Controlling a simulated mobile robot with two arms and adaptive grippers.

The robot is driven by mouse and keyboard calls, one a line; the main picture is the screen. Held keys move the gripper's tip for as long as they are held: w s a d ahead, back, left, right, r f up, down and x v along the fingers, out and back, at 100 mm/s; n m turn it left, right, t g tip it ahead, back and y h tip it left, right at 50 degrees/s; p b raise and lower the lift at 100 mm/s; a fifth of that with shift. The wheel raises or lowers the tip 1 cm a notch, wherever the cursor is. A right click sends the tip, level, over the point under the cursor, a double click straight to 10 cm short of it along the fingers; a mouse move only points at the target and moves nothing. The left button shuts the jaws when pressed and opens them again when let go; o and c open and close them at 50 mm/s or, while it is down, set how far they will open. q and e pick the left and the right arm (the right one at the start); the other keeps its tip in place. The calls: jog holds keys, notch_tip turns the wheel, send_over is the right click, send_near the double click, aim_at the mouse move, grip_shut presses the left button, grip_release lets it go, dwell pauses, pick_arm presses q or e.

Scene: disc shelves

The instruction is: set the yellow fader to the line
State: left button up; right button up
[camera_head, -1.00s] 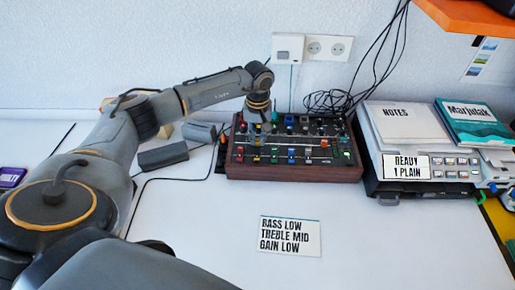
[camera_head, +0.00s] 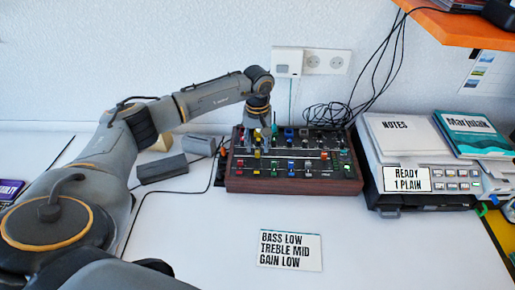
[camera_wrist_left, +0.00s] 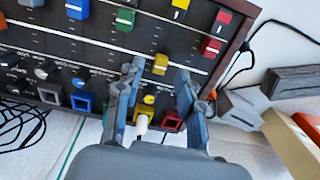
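The mixer (camera_head: 350,186) is a dark panel with wooden sides, coloured fader caps and knobs. One yellow fader cap (camera_wrist_left: 160,64) sits by a white line across the panel, just beyond and between my left fingertips. It also shows in the head view (camera_head: 257,154). Another yellow cap (camera_wrist_left: 178,10) stands in the row nearer the front edge. My left gripper (camera_wrist_left: 157,76) is open above the panel's back left part, with its fingers on either side of a yellow knob (camera_wrist_left: 148,101). Contact with the cap cannot be told. My right gripper is out of view.
Red caps (camera_wrist_left: 211,47) stand beside the yellow ones, and a green cap (camera_wrist_left: 125,18) on the other side. A card reading bass low, treble mid, gain low (camera_head: 290,250) lies in front. Grey blocks (camera_head: 162,168) lie left; black cables (camera_head: 325,112) lie behind.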

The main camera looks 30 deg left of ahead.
aim_at(257, 152)
pick_arm(q)
notch_tip(257, 152, up, 10)
jog(key=shift+f, duration=0.2)
dwell(0.5)
